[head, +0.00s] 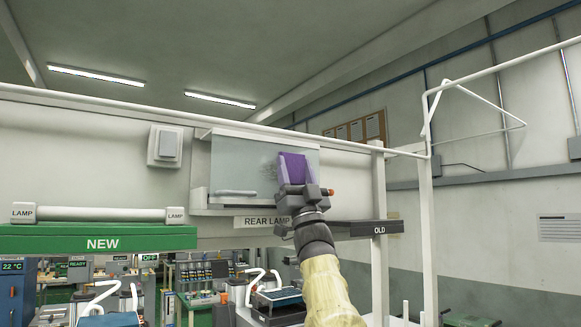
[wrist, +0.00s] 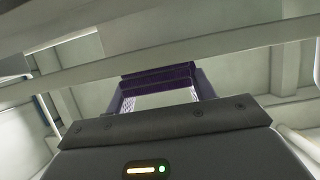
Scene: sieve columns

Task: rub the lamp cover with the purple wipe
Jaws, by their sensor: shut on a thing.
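The lamp cover (head: 238,160) is a clear, slightly grey panel on the wall unit above the REAR LAMP label. A dark smudge shows on its right part, and a white tube end shows low behind it. My gripper (head: 298,190) is shut on the purple wipe (head: 293,167), which stands up from the jaws in front of the cover's right end. I cannot tell whether the wipe touches the cover.
A green NEW shelf (head: 100,239) at left holds a white lamp tube (head: 102,215). A dark OLD shelf (head: 362,228) lies right of my wrist. A grey switch box (head: 168,146) is on the panel. A white rail (head: 90,95) runs above, and a white post (head: 427,230) stands at right.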

